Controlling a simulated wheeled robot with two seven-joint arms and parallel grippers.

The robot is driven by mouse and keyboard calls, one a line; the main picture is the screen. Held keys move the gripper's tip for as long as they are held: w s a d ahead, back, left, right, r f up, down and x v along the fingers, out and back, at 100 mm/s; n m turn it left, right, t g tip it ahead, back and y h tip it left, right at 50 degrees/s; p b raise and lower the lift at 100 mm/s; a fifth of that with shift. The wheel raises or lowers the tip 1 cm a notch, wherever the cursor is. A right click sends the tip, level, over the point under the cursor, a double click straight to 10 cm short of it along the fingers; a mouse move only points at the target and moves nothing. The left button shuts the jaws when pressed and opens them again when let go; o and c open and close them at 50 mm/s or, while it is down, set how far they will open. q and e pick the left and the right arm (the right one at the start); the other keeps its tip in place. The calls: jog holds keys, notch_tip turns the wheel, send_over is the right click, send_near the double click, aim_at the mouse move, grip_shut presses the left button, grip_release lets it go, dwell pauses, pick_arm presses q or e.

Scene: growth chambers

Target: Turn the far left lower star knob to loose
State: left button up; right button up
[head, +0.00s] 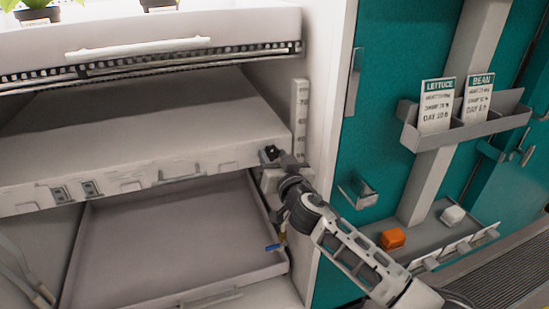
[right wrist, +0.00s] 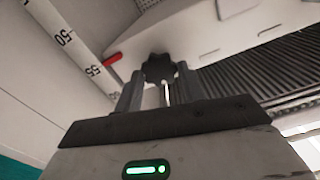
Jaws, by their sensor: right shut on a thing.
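A dark star knob (right wrist: 158,68) shows in the right wrist view, between the two fingers of my right gripper (right wrist: 160,88). The gripper is shut on it. A thin pale line shows below the knob, between the fingers. In the head view my right gripper (head: 273,158) is at the right front corner of the middle shelf (head: 150,172), beside the white upright scale (head: 299,105). The knob is hard to make out there. Which way the knob is turned cannot be told. My left gripper is not in view.
A red pointer (right wrist: 112,58) lies beside the scale in the right wrist view. Right of the chamber are a teal door (head: 385,60), a card holder (head: 465,132), and an orange block (head: 392,238) in a lower tray.

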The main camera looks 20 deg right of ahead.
jog(key=shift+n, duration=0.3)
jog(key=n, duration=0.9)
jog(key=shift+a+f, duration=0.1)
jog(key=n+p, duration=0.1)
jog(key=n, duration=0.3)
jog(key=shift+f+n+p, duration=0.1)
jog(key=shift+n+p, duration=0.2)
jog(key=shift+n, duration=1.8)
jog(key=o, duration=1)
jog(key=shift+c, duration=0.2)
jog(key=shift+s, duration=0.15)
